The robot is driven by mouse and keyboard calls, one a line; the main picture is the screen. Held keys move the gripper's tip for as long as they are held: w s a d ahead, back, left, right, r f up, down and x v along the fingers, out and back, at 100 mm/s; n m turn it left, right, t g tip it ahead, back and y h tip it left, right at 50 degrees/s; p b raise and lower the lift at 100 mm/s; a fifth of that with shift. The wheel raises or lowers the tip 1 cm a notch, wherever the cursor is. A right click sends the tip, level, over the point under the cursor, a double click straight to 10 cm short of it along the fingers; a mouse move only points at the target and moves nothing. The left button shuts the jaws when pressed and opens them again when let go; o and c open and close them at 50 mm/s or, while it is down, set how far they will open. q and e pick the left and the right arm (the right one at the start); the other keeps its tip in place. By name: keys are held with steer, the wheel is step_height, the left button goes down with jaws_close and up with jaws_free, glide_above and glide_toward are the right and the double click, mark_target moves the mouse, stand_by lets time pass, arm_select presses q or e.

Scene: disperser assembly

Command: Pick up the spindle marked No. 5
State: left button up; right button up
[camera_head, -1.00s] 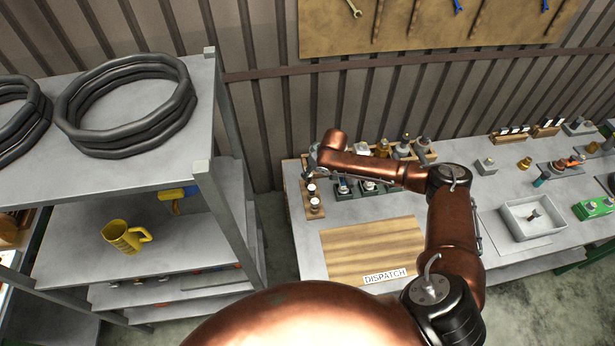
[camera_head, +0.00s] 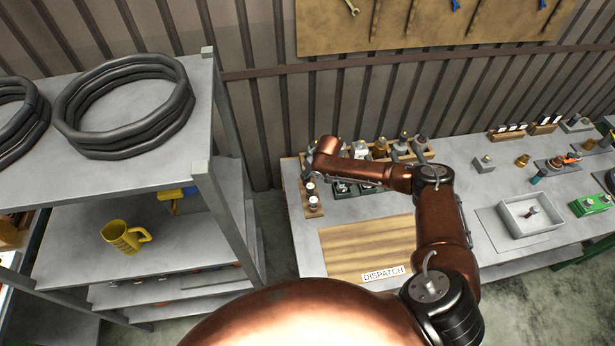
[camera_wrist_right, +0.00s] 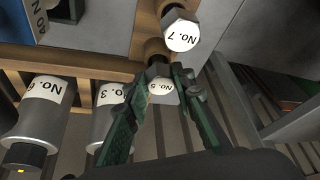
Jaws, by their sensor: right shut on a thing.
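The spindle marked No. 5 (camera_wrist_right: 163,90) is in the right wrist view, its white label facing the camera, between the two dark green fingers of my right gripper (camera_wrist_right: 166,82). The gripper is shut on it. The spindle is at the wooden rack (camera_wrist_right: 148,22); I cannot tell whether it is clear of its hole. A spindle marked No. 7 (camera_wrist_right: 181,32) stands in the rack beside it. In the head view my right gripper is mostly hidden behind its own wrist at the bench's left end. My left gripper is not in view.
Cylinders marked No. 3 (camera_wrist_right: 108,125) and No. 6 (camera_wrist_right: 42,112) are close by in the right wrist view. In the head view a wooden dispatch board (camera_head: 368,245) lies bare at the bench front. A grey tray (camera_head: 507,222) is to the right, a metal shelf (camera_head: 130,185) to the left.

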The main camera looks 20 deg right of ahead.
jaws_close()
steer(key=shift+r, duration=0.1)
